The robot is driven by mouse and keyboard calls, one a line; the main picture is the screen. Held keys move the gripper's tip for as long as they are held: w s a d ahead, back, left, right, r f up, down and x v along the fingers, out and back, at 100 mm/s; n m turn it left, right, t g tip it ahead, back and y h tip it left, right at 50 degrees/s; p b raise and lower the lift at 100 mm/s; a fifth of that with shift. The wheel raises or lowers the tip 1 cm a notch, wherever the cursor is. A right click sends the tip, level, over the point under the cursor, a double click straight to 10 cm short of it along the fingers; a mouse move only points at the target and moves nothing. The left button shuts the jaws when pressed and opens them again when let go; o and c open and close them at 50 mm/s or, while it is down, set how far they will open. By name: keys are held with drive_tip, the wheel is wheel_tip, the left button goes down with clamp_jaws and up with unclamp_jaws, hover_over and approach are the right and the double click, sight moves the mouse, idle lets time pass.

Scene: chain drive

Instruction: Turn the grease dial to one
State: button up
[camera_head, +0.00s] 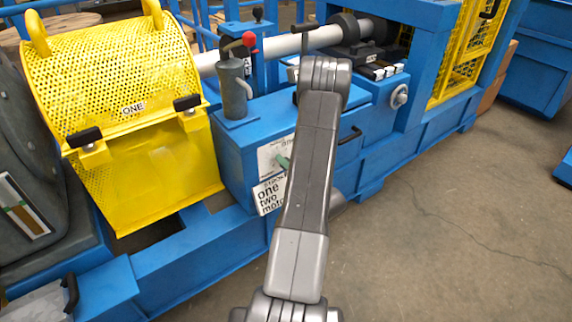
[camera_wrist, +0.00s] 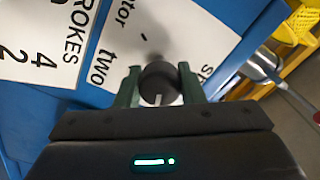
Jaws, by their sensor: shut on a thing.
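The dial is a dark round knob (camera_wrist: 160,80) with a short white mark on its lower edge in the wrist view. It stands on a white plate (camera_wrist: 205,40) with partly readable lettering, including "two". My gripper (camera_wrist: 158,85) has its green fingers on either side of the knob, shut on it. In the head view a green finger of my gripper (camera_head: 284,161) shows against the white plate (camera_head: 268,158) on the blue housing. The knob cannot be made out there, and my arm covers the right of the plate.
A white strokes sign (camera_head: 268,195) is below the plate. Above the blue housing (camera_head: 235,150) stands a grey pump (camera_head: 232,85) with a red-knobbed lever (camera_head: 249,39). A yellow mesh guard (camera_head: 110,75) marked "ONE" is at left. Open concrete floor (camera_head: 450,220) lies at right.

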drive_tip(key=o, duration=1)
drive_tip(key=shift+d, duration=0.1)
drive_tip(key=p+v, duration=0.1)
drive_tip(key=v, duration=1.2)
drive_tip(key=shift+s+d, duration=0.2)
drive_tip(key=shift+s, duration=0.15)
drive_tip(key=b+x, duration=0.1)
drive_tip(key=x, duration=1.3)
